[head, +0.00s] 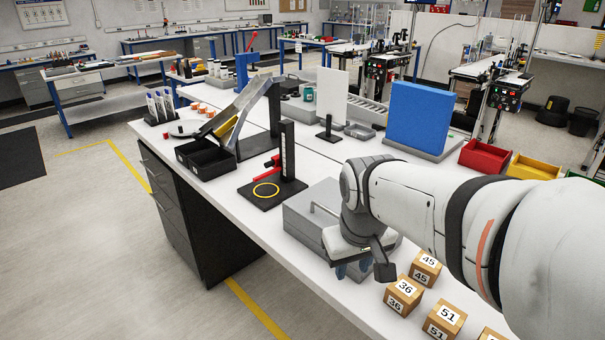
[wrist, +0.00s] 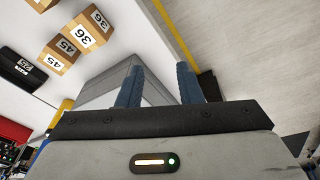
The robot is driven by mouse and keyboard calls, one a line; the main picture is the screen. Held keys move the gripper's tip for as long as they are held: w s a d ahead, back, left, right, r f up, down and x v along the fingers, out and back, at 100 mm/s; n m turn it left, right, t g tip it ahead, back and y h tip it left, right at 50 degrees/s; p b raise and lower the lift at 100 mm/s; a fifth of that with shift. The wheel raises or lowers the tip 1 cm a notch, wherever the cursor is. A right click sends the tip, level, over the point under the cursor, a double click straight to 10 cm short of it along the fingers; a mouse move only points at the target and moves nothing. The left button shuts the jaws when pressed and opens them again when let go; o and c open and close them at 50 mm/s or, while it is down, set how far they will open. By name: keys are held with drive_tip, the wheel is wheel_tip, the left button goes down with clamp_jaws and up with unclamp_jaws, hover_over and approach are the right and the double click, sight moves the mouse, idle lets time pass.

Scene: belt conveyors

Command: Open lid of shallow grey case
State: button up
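The shallow grey case (head: 303,222) lies on the white bench in the head view, with a thin handle on its upper side. Its lid looks shut, but my wrist hides part of the case. My gripper (head: 353,268) is at the case's near right side, with its blue fingers pointing down. In the wrist view, the two blue fingers of my gripper (wrist: 160,70) stand apart with nothing held between them. Part of the grey case (wrist: 98,93) shows behind and left of the fingers. I cannot tell whether a finger touches it.
Numbered wooden blocks, such as block 36 (head: 405,293) and block 45 (head: 425,267), stand right of the case. A black stand with a yellow ring (head: 266,191) is left of it. A blue panel (head: 419,116) stands behind. The bench's front edge is close to the case.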

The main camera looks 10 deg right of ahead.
drive_tip(key=w+r+n+p, duration=0.25)
drive_tip(key=w+r, duration=0.25)
drive_tip(key=w, duration=0.8)
drive_tip(key=n+g+h+p, duration=0.1)
drive_tip(key=n, duration=0.2)
approach(327, 209)
drive_tip(key=f, duration=0.5)
drive_tip(key=w+f+p, duration=0.1)
drive_tip(key=f, duration=0.1)
drive_tip(key=shift+d+f, duration=0.4)
drive_tip(key=shift+c, duration=0.4)
clamp_jaws()
